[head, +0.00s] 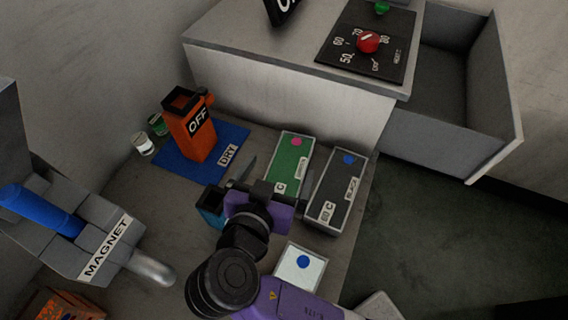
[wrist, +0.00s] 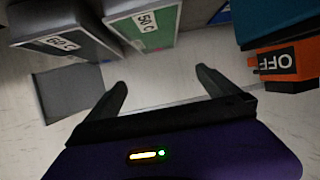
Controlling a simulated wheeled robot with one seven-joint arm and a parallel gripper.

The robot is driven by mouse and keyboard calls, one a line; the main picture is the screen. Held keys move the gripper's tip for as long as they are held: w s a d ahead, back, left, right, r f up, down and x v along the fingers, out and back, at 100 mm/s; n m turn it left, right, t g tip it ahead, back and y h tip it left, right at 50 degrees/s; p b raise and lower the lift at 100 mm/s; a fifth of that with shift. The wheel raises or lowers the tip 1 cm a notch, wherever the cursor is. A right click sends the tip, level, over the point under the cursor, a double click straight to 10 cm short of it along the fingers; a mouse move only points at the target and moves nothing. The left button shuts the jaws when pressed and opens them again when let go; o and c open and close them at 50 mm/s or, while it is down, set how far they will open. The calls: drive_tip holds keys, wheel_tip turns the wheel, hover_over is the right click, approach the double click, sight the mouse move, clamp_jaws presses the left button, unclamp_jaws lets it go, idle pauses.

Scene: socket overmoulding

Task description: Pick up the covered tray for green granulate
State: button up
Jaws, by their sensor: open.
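The covered tray with the green top (head: 286,168), marked with a pink dot and white labels, lies on the table in the head view, just beyond my gripper. In the wrist view, a green-faced tray labelled 50 C (wrist: 148,28) lies ahead of the fingers and appears to be the same one.
A dark tray with a blue dot (head: 338,185) lies close right of the green one. A white piece with a blue dot (head: 300,262) lies nearer. The orange OFF container (head: 190,135) stands on a blue DRY mat (head: 222,172) at left. A grey housing (head: 280,70) stands behind.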

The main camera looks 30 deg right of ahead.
approach(286, 169)
drive_tip(key=x, duration=0.4)
drive_tip(key=shift+d+f, duration=0.15)
drive_tip(key=shift+d, duration=0.1)
drive_tip(key=shift+x, duration=3.35)
drive_tip(key=shift+a, duration=0.1)
drive_tip(key=c, duration=2)
